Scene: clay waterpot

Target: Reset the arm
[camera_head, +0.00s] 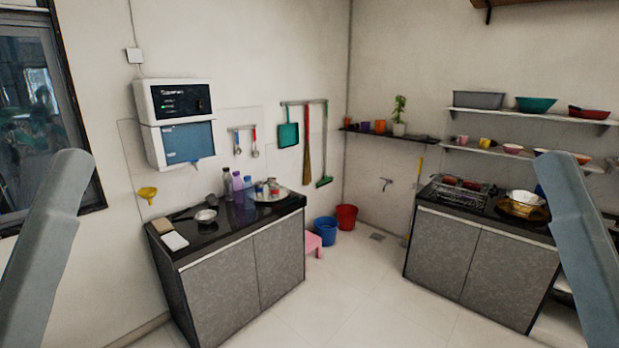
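Two grey-blue links of my own arms show in the head view, one rising at the left edge and one at the right edge. Neither of my grippers is in view, so I cannot see their fingers or anything they might hold. Both visible arm links stand raised in the foreground, apart from the counters and the wall. No clay waterpot can be made out clearly.
A left counter (232,279) holds bottles, a pan and a tray. A blue bucket (325,231), red bucket (346,216) and pink stool (313,243) stand between. The middle floor is clear.

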